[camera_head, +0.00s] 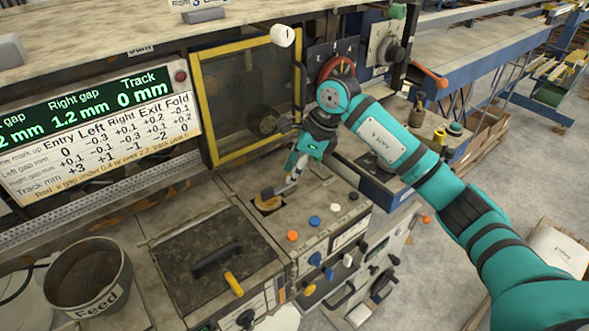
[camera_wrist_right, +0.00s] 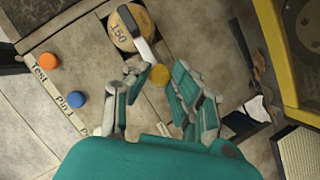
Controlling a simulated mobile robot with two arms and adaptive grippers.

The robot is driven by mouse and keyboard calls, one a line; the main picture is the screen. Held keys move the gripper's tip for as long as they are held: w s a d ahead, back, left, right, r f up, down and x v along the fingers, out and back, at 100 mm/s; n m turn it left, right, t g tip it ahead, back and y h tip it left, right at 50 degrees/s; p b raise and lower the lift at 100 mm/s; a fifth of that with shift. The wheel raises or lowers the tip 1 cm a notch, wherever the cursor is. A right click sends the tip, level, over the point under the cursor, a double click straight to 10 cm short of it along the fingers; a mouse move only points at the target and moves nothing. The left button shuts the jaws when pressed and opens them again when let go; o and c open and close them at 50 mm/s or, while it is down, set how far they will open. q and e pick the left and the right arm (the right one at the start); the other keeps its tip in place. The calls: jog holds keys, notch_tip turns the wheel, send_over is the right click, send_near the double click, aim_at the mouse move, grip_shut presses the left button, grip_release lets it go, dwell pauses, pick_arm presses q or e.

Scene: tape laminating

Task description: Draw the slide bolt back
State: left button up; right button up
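My right gripper (camera_head: 293,172) points down over the bench, beside the yellow-framed guard. In the right wrist view its two fingers (camera_wrist_right: 158,90) are apart. A yellow round knob (camera_wrist_right: 159,75) shows between the fingertips, near the end of a pale lever (camera_wrist_right: 136,28); I cannot tell whether they touch it. The lever lies over a round disc (camera_wrist_right: 124,33) marked 150, also in the head view (camera_head: 267,199). A small grey fitting (camera_head: 287,123) sits at the right side of the guard frame; I cannot tell whether it is the slide bolt. My left gripper is out of view.
The yellow-framed guard (camera_head: 197,98) stands behind the bench top. A dark hatch (camera_head: 190,250) with a black handle and a yellow grip (camera_head: 234,284) lies left of the disc. Orange (camera_head: 293,236) and blue (camera_head: 315,221) buttons line the front edge. A feed pot (camera_head: 88,278) stands left.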

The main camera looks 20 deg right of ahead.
grip_shut()
jog(key=shift+w+d+f+b, duration=0.1)
jog(key=shift+w+d+b, duration=0.2)
jog(key=shift+d+b, duration=0.5)
jog(key=o, duration=0.7)
grip_release()
jog(key=shift+a, duration=0.1)
jog(key=shift+c, duration=0.2)
jog(key=shift+r, duration=0.25)
jog(key=v, duration=1.1)
jog(key=shift+s+d+r, duration=0.15)
jog(key=shift+d+r, duration=0.1)
jog(key=shift+r, duration=0.1)
